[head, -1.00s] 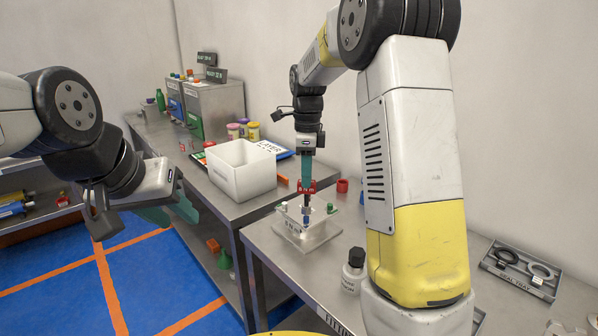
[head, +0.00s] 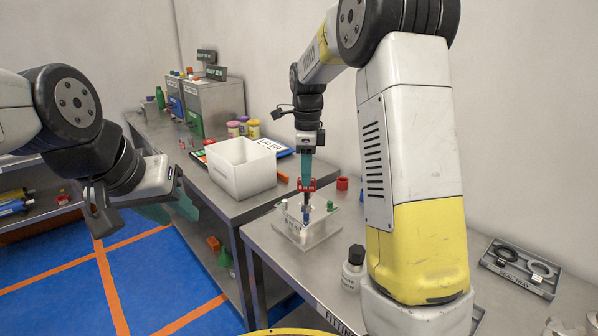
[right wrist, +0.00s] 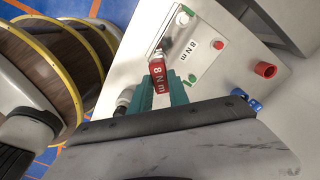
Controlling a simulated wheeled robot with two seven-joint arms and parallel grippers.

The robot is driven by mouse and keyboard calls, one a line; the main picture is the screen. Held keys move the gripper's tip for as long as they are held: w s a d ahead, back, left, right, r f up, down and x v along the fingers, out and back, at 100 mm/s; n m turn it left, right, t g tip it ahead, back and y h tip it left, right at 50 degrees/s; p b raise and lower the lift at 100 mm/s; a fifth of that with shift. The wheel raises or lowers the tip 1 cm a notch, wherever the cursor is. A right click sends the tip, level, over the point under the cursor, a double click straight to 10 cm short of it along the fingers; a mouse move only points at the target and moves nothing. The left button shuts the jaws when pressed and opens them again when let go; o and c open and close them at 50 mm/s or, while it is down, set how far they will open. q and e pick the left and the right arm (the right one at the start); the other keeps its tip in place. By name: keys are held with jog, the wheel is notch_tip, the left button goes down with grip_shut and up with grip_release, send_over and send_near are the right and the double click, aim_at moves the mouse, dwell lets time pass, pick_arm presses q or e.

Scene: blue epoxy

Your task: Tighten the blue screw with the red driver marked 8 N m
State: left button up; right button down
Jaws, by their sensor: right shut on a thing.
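My right gripper (head: 306,178) points straight down and is shut on the red driver (head: 307,186). In the right wrist view the driver (right wrist: 158,82), marked 8 N m, sits between the teal fingers. The driver is upright over the pale fixture (head: 318,238). Its dark shaft reaches down to the blue screw (head: 306,217); I cannot tell whether the tip is seated in the head. The screw is hidden in the right wrist view. My left gripper (head: 170,206) is open and empty, off to the left over the floor.
A green-topped piece (head: 330,206) stands on the fixture and a red cup-like part (head: 342,184) behind it. A dark-capped bottle (head: 353,268) stands at the fixture's front right. A white bin (head: 240,168) is on the bench to the left. A seal tray (head: 520,270) lies at right.

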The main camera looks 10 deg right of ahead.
jog(key=shift+f, duration=1.45)
jog(key=c, duration=1.2)
grip_release()
jog(key=shift+o, duration=0.2)
jog(key=shift+r, duration=0.7)
